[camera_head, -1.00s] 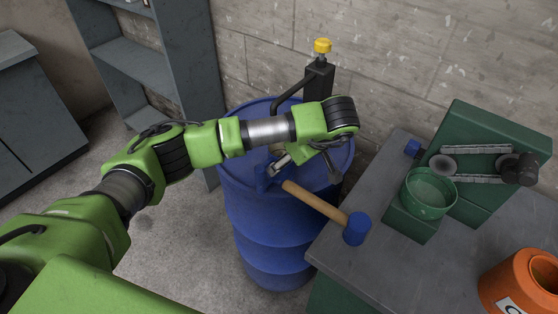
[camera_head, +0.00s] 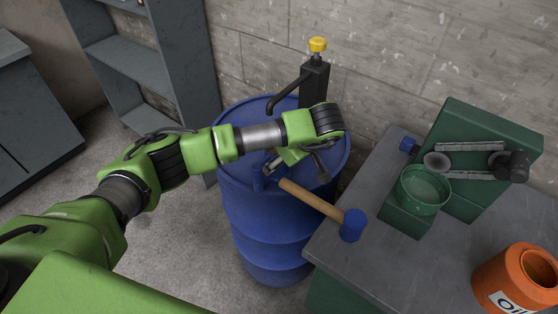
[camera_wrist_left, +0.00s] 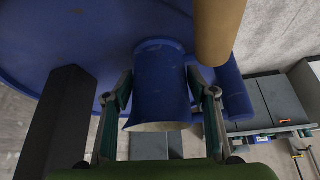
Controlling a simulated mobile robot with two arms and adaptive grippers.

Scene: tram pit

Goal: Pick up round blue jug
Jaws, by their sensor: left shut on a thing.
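My left gripper (camera_wrist_left: 160,105) is shut on a round blue jug (camera_wrist_left: 160,82), with one finger on each side of it in the left wrist view. A pale rim shows at the jug's lower end there. In the head view, my left gripper (camera_head: 280,165) is over the top of a blue drum (camera_head: 265,225). The jug is largely hidden there by the gripper and blends with the drum's blue. I cannot tell whether the jug still touches the drum. My right gripper is not in view.
A mallet with a wooden handle (camera_head: 310,199) lies close beside the gripper, reaching towards the grey workbench (camera_head: 375,265). A green machine (camera_head: 465,160) and an orange container (camera_head: 515,280) are on the bench.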

